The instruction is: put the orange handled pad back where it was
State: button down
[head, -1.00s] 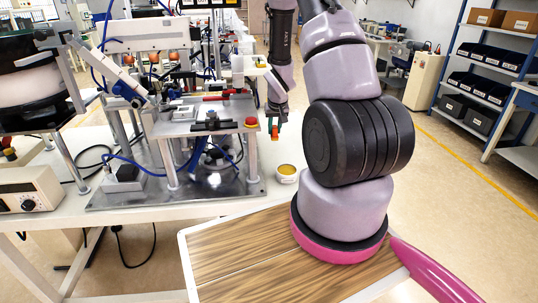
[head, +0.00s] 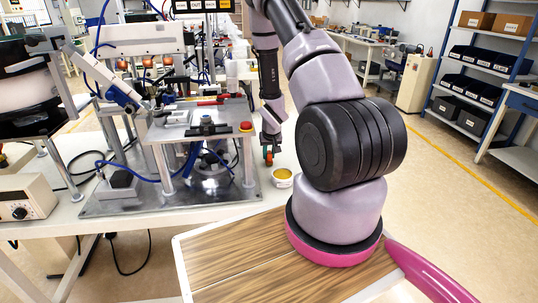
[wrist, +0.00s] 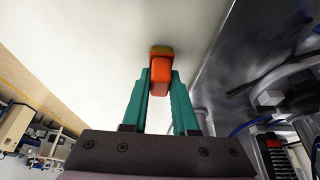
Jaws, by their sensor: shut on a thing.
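The orange handled pad (wrist: 160,72) is between the green fingers of my gripper (wrist: 160,88) in the wrist view. Its orange handle is gripped, and a thin yellowish-green layer shows at its far end, close to the white tabletop. I cannot tell whether it touches the table. In the head view my gripper (head: 268,152) points down at the table, just right of the machine's metal base plate, with the pad small and partly hidden at its tip.
A small white tub with yellow contents (head: 282,178) stands on the white table (head: 225,207) just right of my gripper. The bowl feeder machine's metal base plate (head: 130,205) and legs are close on the left. The tabletop's right edge is near the tub.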

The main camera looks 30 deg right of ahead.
jog(key=shift+f, duration=0.1)
jog(key=c, duration=0.7)
grip_release()
jog(key=s+a+r, duration=0.2)
jog(key=s+r, duration=0.1)
jog(key=r, duration=0.9)
jog(key=s+a+r+m+t, duration=0.1)
jog(key=s+a+r, duration=0.25)
jog(key=r, duration=0.75)
jog(key=s+a+r, duration=0.2)
jog(key=s+r, duration=0.1)
jog(key=r, duration=0.9)
jog(key=s+a+r+y, duration=0.1)
jog(key=s+a+r, duration=0.1)
jog(key=s+r, duration=0.2)
jog(key=s+a+r+t+y, duration=0.1)
jog(key=s+a+r, duration=0.2)
jog(key=s+r, duration=0.2)
jog(key=s+a+r+y, duration=0.1)
jog(key=s+a+r, duration=0.2)
jog(key=s, duration=0.5)
jog(key=shift+s+r+t, duration=0.3)
jog(key=shift+r, duration=0.55)
